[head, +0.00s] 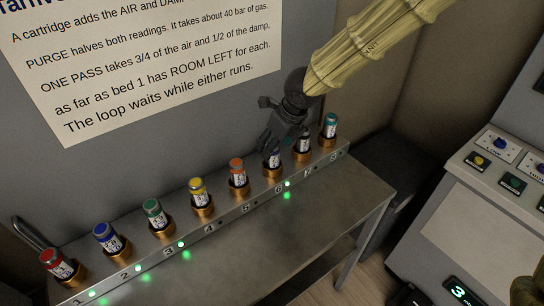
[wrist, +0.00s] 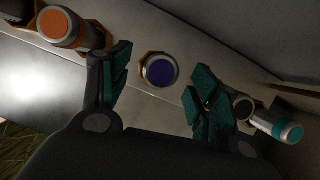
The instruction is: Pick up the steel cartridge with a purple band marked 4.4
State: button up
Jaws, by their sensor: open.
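The purple-topped steel cartridge (head: 272,161) stands upright in the socket near number 6 on the steel rack. Its purple end also shows in the wrist view (wrist: 161,71), between the two fingers. Any 4.4 marking on it is too small to read. My gripper (head: 281,142) is open and points down just above this cartridge, partly hiding its top in the head view. In the wrist view, one teal-padded finger is left of the cartridge and the other right of it, with gaps on both sides.
An orange-topped cartridge (head: 237,172) stands to the left and a dark-topped one (head: 304,145) close to the right, near the right finger. A teal-topped one (head: 330,126) is beyond. Several others continue leftward. The wall is behind; a control console (head: 475,215) is at right.

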jog(key=shift+a+f, duration=0.15)
jog(key=shift+f, duration=0.3)
jog(key=shift+w+p+x, duration=0.15)
jog(key=shift+p+x, duration=0.35)
jog(key=shift+x, duration=0.25)
jog(key=shift+w+p+x, duration=0.15)
jog(key=shift+p+x, duration=0.35)
jog(key=shift+x, duration=1.3)
jog(key=shift+c, duration=0.4)
jog(key=c, duration=1.2)
jog(key=shift+r, duration=0.1)
